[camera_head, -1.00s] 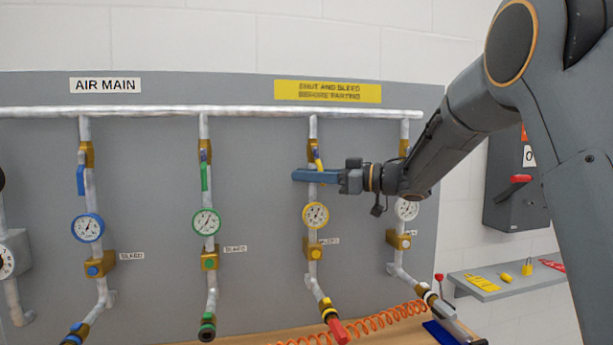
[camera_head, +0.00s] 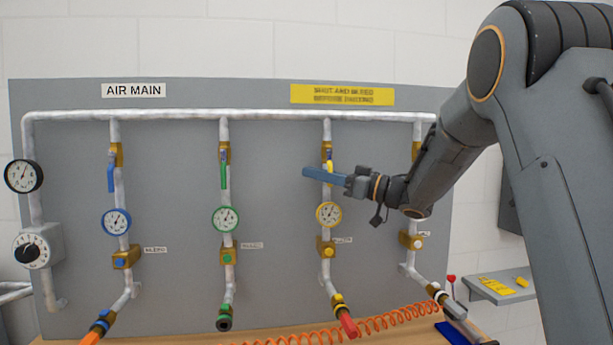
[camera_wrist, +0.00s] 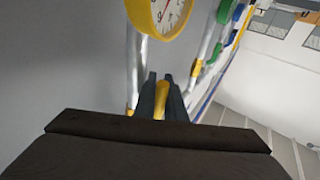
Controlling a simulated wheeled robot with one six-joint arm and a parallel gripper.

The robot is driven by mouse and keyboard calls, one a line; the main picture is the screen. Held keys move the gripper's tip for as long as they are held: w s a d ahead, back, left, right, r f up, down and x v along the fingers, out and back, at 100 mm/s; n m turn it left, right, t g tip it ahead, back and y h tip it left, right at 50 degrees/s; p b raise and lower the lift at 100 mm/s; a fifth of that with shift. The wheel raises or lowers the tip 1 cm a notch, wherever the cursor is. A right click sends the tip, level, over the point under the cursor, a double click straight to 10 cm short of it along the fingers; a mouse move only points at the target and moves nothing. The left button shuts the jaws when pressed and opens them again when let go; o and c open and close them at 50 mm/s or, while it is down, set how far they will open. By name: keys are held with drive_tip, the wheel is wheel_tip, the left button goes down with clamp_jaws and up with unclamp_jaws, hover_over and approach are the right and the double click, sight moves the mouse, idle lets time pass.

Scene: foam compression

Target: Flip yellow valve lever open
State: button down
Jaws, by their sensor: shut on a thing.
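The yellow valve lever (camera_head: 330,165) is on the third drop pipe from the left, just below its brass valve (camera_head: 327,149). My gripper (camera_head: 309,173) reaches in from the right, with its blue fingers lying across the front of that pipe. In the wrist view the two dark fingertips (camera_wrist: 160,77) stand on either side of the yellow lever (camera_wrist: 160,98), and the gripper is shut on it. The fingers hide the lever's lower part in the head view. Its exact angle to the pipe is hard to tell.
The yellow-rimmed gauge (camera_head: 329,214) sits just below my gripper. A green lever (camera_head: 223,175) and a blue lever (camera_head: 111,178) hang on pipes to the left. A white horizontal pipe (camera_head: 270,114) runs above. A shelf (camera_head: 492,291) stands at the lower right.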

drive_tip(key=c, duration=1.8)
unclamp_jaws()
drive_tip(key=shift+b+v, duration=1.35)
drive_tip(key=shift+v, duration=2.55)
